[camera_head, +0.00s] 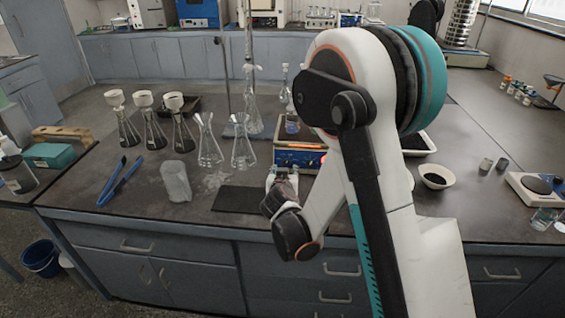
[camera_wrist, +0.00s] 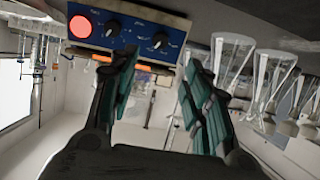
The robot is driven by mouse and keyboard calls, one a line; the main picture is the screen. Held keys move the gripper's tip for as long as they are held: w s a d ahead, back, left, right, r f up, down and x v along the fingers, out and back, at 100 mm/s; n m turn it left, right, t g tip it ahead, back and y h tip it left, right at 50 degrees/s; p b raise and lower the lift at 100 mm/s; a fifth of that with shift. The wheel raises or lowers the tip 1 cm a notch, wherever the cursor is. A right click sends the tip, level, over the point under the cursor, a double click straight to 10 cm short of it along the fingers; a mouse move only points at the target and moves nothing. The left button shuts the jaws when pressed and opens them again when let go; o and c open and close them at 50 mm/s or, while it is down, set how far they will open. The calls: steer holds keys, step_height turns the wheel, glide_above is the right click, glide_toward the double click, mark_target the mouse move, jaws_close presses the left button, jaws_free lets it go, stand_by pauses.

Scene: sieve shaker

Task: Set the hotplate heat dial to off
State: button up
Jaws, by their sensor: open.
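The hotplate (camera_head: 298,157) stands on the bench behind my gripper, with a small beaker (camera_head: 292,124) on top. In the wrist view, which is turned over, its blue front panel (camera_wrist: 135,28) shows a lit red lamp (camera_wrist: 80,27) and two black dials, one near the lamp (camera_wrist: 112,28) and one farther right (camera_wrist: 160,41). I cannot tell which is the heat dial, and the markings are too small to read. My gripper (camera_head: 283,181) is open in front of the panel; its teal-padded fingers (camera_wrist: 160,64) are apart with nothing between them. One fingertip overlaps the panel's edge between the dials; contact is unclear.
Glass flasks (camera_head: 243,146) stand left of the hotplate, along with flasks topped by white funnels (camera_head: 151,121). A white bowl (camera_head: 437,177) stands right of my arm.

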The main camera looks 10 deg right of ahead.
mark_target(286, 163)
steer(key=b+x, duration=0.3)
steer(key=x, duration=0.9)
steer(key=shift+b, duration=0.4)
steer(key=shift+x, duration=0.85)
steer(key=shift+r, duration=0.1)
jaws_close()
